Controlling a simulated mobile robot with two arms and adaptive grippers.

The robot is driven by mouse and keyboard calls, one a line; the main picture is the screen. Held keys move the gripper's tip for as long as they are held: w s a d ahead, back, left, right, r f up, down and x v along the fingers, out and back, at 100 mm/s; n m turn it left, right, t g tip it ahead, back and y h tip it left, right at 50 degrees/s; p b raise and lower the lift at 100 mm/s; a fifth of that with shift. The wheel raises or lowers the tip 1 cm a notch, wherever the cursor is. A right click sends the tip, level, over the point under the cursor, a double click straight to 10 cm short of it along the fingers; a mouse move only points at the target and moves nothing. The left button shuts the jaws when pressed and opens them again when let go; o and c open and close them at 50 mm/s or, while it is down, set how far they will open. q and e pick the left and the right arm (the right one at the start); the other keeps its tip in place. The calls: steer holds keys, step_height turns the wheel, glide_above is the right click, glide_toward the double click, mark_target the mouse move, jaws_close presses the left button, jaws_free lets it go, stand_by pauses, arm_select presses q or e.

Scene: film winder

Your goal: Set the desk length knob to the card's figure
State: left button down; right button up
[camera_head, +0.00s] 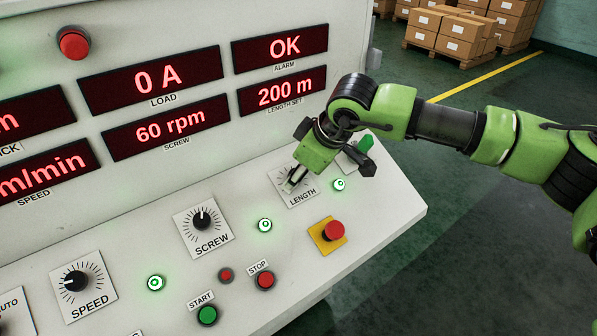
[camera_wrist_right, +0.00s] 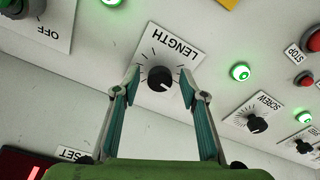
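The LENGTH knob (camera_wrist_right: 160,78) is black and round with a white pointer mark, on a white scale plate (camera_head: 304,193). In the head view my right gripper (camera_head: 292,184) reaches down over this plate and hides most of the knob. In the right wrist view the gripper (camera_wrist_right: 160,72) is open, with one finger on each side of the knob and gaps between them and it. The LENGTH SET display (camera_head: 278,91) reads 200 m. No card with a figure is in view. My left gripper is not in view.
The SCREW knob (camera_head: 202,220) and SPEED knob (camera_head: 75,281) lie left along the sloped desk. A red button on a yellow plate (camera_head: 333,231) and a green switch (camera_head: 361,146) are close to my right gripper. The ALARM display (camera_head: 284,47) reads OK.

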steer(key=shift+r, duration=0.1)
steer(key=v, duration=1.2)
